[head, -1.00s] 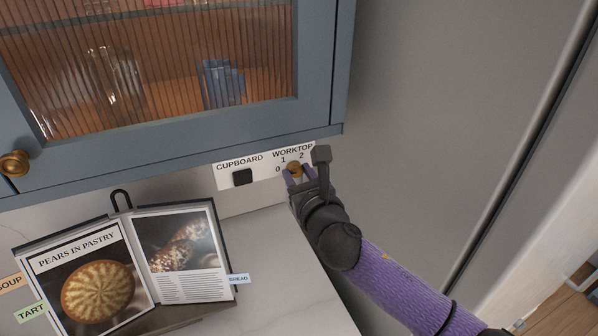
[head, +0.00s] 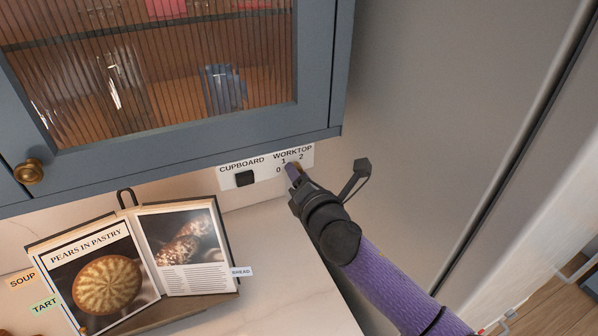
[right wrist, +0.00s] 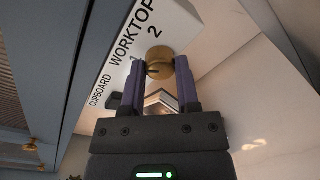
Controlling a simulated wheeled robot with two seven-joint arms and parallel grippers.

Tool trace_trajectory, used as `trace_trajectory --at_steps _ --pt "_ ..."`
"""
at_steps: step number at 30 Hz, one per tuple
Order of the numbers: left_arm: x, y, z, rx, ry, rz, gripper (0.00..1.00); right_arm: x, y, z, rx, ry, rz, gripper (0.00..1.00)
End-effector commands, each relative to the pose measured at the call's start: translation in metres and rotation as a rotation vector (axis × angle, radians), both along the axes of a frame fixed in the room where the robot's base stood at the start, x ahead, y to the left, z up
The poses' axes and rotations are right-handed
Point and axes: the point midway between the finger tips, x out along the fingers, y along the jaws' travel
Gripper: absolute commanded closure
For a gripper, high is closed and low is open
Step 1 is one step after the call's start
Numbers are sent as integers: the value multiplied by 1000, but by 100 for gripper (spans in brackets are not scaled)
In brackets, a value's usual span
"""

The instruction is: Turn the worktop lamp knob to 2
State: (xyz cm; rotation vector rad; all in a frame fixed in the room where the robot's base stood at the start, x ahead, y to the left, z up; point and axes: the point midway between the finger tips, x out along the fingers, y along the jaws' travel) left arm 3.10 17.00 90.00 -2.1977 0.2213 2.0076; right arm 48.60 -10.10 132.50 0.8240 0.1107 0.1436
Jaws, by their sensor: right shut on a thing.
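The brass worktop lamp knob (head: 299,165) sits on a white label strip (head: 265,177) under the cupboard, near the figures 0, 1 and 2. My right gripper (head: 294,171) is shut on the knob. In the right wrist view, the purple fingers (right wrist: 160,80) stand on either side of the knob (right wrist: 161,57). A dark mark on the knob faces left there, roughly toward the 1 and not the 2 (right wrist: 156,36); a finger partly covers the 1. My left gripper is not in view.
A black cupboard switch (head: 244,178) is left of the knob on the same strip. The blue glass-fronted cupboard (head: 200,140) hangs above. An open recipe book (head: 190,240) stands on the pale worktop (head: 270,250). A tall grey panel (head: 440,130) rises at the right.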

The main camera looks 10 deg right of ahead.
Motion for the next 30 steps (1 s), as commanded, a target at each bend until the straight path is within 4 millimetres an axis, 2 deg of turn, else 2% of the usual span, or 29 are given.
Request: trace_trajectory --at_steps 18,30 --pt "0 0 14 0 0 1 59 0 -1 0 570 112 -2 100" --pt "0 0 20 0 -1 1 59 0 -1 0 862 170 -2 100"
